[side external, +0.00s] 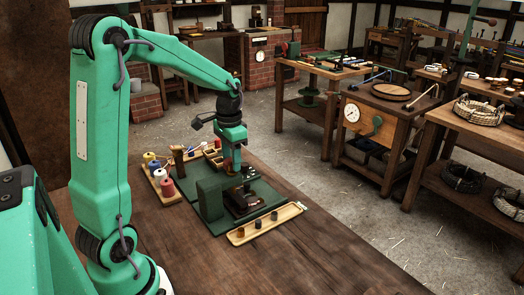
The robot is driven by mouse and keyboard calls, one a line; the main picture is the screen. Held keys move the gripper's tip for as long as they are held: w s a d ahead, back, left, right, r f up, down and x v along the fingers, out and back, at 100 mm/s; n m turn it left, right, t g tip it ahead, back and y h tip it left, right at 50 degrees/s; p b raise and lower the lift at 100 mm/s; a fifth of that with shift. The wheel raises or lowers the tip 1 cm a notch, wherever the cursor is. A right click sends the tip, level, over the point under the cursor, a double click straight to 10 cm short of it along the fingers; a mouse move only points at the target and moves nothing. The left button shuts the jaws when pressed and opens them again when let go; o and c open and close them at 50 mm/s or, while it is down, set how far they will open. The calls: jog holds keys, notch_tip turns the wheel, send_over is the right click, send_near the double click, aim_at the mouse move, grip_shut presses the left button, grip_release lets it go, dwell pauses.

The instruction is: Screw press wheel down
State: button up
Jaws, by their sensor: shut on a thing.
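The screw press (211,199) is a dark green frame on a green mat (215,226) on the wooden bench. A small dark plate and block (243,204) lie at its foot. My gripper (234,172) points down over the press, just right of its tall green side. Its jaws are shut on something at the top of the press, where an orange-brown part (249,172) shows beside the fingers. This looks like the press wheel, but the fingers hide most of it. The gap under the wheel is too small to judge.
A light wooden tray (281,219) with several small dark pieces lies in front of the mat. A rack with thread spools (166,187) stands to the left. The front of the bench (300,265) is clear.

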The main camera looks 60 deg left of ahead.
jog(key=shift+r+m, duration=0.1)
jog(key=shift+m, duration=1.2)
jog(key=o, duration=1)
jog(key=shift+r, duration=0.1)
jog(key=shift+r, duration=3.8)
